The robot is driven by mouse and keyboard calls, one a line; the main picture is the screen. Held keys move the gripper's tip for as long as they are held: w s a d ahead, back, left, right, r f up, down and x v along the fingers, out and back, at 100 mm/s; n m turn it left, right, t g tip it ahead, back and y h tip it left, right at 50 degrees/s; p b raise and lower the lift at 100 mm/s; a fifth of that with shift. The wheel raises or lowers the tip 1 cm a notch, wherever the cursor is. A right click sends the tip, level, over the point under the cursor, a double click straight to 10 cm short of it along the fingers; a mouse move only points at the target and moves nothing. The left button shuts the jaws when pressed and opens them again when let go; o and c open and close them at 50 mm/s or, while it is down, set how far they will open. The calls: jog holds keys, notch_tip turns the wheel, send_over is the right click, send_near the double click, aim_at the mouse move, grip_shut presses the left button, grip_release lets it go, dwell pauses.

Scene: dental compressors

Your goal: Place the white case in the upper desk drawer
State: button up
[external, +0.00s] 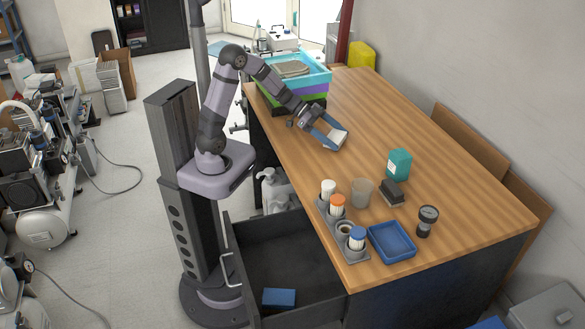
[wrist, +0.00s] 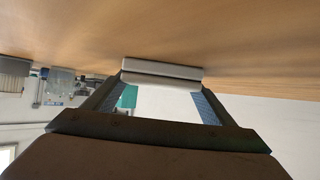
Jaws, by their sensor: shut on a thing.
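The white case (external: 338,136) is between the fingers of my gripper (external: 325,133), over the far-left part of the wooden desk. In the wrist view the white case (wrist: 162,73) spans the gap between the two fingertips of my gripper (wrist: 161,90), with the wood surface behind it. I cannot tell whether the case touches the desk. The desk drawer (external: 285,245) at the near left of the desk is pulled open. Its dark interior holds a blue box (external: 279,298) at the front end; the rest of its floor looks bare.
Stacked coloured trays (external: 300,75) stand at the far left. A bottle rack (external: 340,222), a clear cup (external: 362,192), a teal box (external: 399,164), a dark block (external: 391,193), a blue tray (external: 391,241) and a dark gauge-like item (external: 427,220) stand near the front. The mid-desk is clear.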

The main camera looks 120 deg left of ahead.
notch_tip(320, 180, up, 10)
notch_tip(320, 180, up, 16)
jog(key=p, duration=1.6)
send_over(336, 136)
jog(key=shift+f+b, duration=0.2)
jog(key=shift+b, duration=0.15)
notch_tip(336, 136, down, 16)
jog(key=b, duration=1.5)
jog(key=shift+r+b, duration=0.25)
jog(key=shift+b, duration=0.05)
jog(key=shift+f, duration=4.95)
jog(key=shift+f, duration=0.15)
